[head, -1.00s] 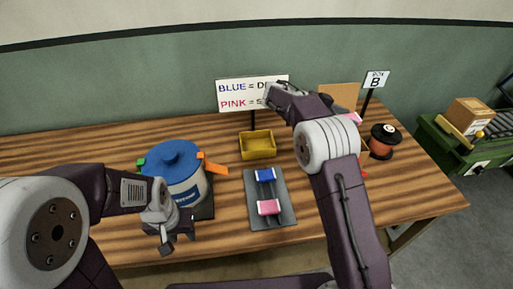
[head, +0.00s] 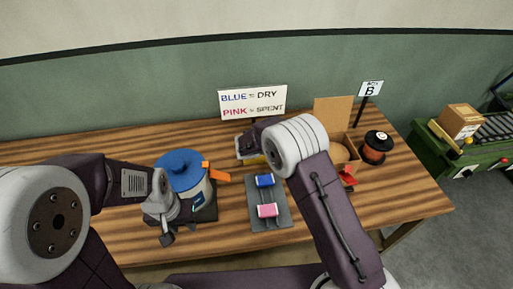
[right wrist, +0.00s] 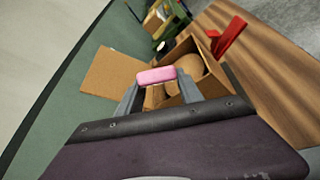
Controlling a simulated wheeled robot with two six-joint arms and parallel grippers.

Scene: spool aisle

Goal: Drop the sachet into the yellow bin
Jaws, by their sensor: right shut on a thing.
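A pink sachet (right wrist: 157,76) is pinched between the fingertips of my right gripper (right wrist: 158,88) in the right wrist view. The yellow bin (head: 255,160) stands at the middle of the table, mostly covered by my right wrist. The sachet is above the table; its exact height and distance from the bin cannot be told. My left gripper (head: 167,232) is in front of the blue-lidded pot (head: 183,178), apart from the bin; its jaws are too unclear to judge.
A grey tray (head: 284,218) holds a blue sachet (head: 264,181) and another pink sachet (head: 268,211). An open cardboard box (head: 333,110) and an orange spool (head: 376,147) stand right. A sign (head: 252,102) reads blue dry, pink spent. The table's left end is clear.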

